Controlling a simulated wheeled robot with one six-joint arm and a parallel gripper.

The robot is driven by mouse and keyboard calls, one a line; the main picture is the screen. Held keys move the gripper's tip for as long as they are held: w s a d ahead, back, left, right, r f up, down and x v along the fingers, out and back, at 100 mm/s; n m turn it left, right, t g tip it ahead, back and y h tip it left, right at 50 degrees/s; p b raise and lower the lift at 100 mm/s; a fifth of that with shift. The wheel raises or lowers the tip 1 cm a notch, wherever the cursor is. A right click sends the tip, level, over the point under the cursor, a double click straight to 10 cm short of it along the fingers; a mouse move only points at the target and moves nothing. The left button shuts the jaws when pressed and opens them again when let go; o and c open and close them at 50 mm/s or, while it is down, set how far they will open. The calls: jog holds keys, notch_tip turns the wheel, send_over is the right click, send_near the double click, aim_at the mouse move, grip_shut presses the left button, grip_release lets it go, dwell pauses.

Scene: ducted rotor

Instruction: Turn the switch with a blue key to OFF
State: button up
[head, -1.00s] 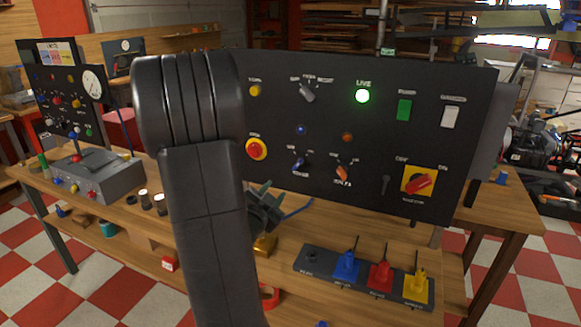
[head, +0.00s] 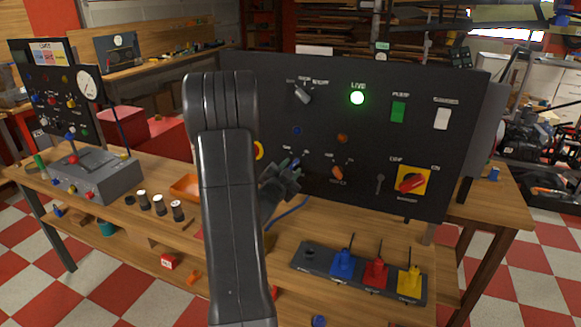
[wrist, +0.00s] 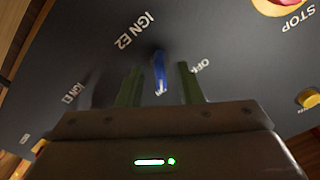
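The switch with the blue key (wrist: 160,72) is on the black panel (head: 450,160). In the wrist view the key stands between the two fingers of my gripper (wrist: 159,84), with visible gaps on both sides. My gripper is open and empty. An OFF label (wrist: 197,67) is partly covered by the finger on the right, and IGN E2 (wrist: 137,30) is printed above. In the head view my gripper (head: 288,172) is at the panel's lower left and covers most of the switch. I cannot tell which mark the key points to.
An orange selector (head: 337,172) is just right of my gripper. A red STOP button (wrist: 285,3) and a yellow button (wrist: 308,98) are near in the wrist view. A red-and-yellow rotary switch (head: 411,181) is farther right. A green LIVE lamp (head: 357,98) is lit.

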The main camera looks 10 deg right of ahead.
jog(key=shift+w+d, duration=0.1)
jog(key=shift+w, duration=0.05)
grip_shut()
